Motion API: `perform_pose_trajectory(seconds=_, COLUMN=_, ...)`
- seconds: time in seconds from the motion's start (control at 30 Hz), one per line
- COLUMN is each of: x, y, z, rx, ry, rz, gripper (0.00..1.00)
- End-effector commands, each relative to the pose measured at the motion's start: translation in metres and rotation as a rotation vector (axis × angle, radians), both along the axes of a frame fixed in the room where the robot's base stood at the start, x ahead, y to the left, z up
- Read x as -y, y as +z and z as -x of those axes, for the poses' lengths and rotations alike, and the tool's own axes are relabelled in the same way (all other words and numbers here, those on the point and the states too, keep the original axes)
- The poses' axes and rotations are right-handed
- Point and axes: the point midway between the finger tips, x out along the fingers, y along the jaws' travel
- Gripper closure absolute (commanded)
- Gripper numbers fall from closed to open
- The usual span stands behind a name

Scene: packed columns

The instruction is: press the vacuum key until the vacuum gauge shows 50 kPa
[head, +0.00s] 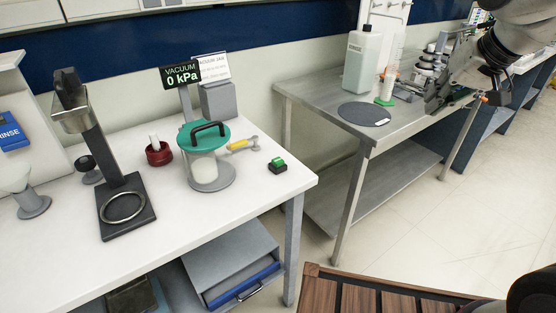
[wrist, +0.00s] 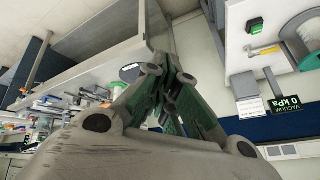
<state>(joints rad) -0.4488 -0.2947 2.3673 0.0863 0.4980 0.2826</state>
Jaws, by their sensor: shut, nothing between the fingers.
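The vacuum key is a small green button on a black base (head: 278,165), near the right end of the white bench; it also shows at the top of the wrist view (wrist: 256,25). The vacuum gauge is a black sign (head: 181,76) reading 0 kPa on a post behind the jar. It shows upside down in the wrist view (wrist: 285,103). The vacuum jar (head: 205,172) has a green lid with a black handle. My gripper (head: 438,101) is shut and empty, over the steel table at right, well apart from the key. Its closed fingers fill the middle of the wrist view (wrist: 166,65).
A yellow-handled valve (head: 239,145) sits between the jar and key. A steel table (head: 330,108) stands beyond a gap, with a white bottle (head: 361,60) and dark disc (head: 363,114) on it. A black stand (head: 127,208) is on the bench. The bench around the key is clear.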

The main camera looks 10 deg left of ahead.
Motion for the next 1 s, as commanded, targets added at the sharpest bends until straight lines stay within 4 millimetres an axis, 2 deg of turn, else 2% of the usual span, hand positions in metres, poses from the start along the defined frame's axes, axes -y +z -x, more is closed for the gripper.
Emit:
perform_pose_trajectory(seconds=0.03, x=-0.034, y=-0.008, z=-0.012, rx=0.000, ry=0.028, rz=-0.025, gripper=1.00)
perform_pose_trajectory(seconds=0.13, x=-0.101, y=-0.021, z=-0.030, rx=0.012, ry=0.059, rz=-0.093, gripper=1.00)
perform_pose_trajectory(seconds=0.3, x=-0.212, y=-0.050, z=-0.036, rx=0.017, ry=0.106, rz=-0.198, gripper=1.00)
perform_pose_trajectory(seconds=0.4, x=-0.262, y=-0.066, z=-0.029, rx=0.014, ry=0.125, rz=-0.248, gripper=1.00)
perform_pose_trajectory(seconds=0.5, x=-0.298, y=-0.078, z=-0.021, rx=0.011, ry=0.138, rz=-0.285, gripper=1.00)
perform_pose_trajectory(seconds=0.6, x=-0.319, y=-0.086, z=-0.015, rx=0.009, ry=0.146, rz=-0.309, gripper=1.00)
perform_pose_trajectory(seconds=0.7, x=-0.329, y=-0.089, z=-0.012, rx=0.009, ry=0.148, rz=-0.319, gripper=1.00)
perform_pose_trajectory(seconds=1.0, x=-0.330, y=-0.089, z=-0.012, rx=0.009, ry=0.148, rz=-0.321, gripper=1.00)
